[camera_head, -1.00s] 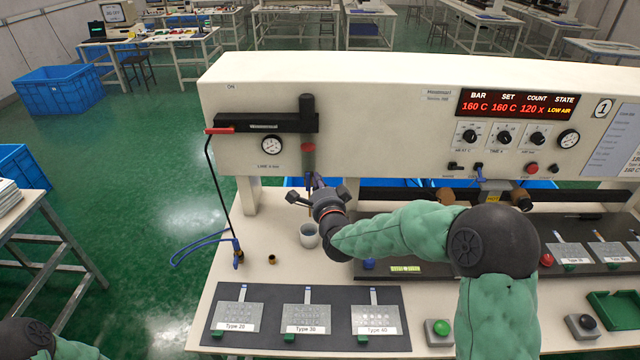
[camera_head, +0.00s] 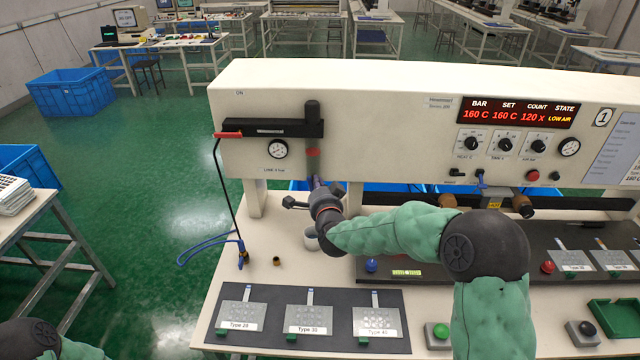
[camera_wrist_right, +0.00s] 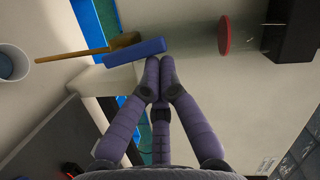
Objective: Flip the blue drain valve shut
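The blue drain valve handle (camera_wrist_right: 135,52) is a short flat bar in the right wrist view, lying at a slight slant beside a brass-coloured stem (camera_wrist_right: 85,50). My right gripper (camera_wrist_right: 160,62) has its purple-grey fingertips together, with nothing seen between them. The tips are at the right end of the blue bar; whether they touch it I cannot tell. In the head view, my right gripper (camera_head: 318,186) is under the air unit (camera_head: 270,128) at the machine's left end, and the handle is hard to make out there. My left gripper is out of view.
A red disc (camera_wrist_right: 224,36) is right of the fingers in the wrist view. A pale cup (camera_head: 310,240) stands below my right wrist. A black hose with a red end (camera_head: 228,134) hangs at the left. A mat with labelled plates (camera_head: 262,318) lies in front.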

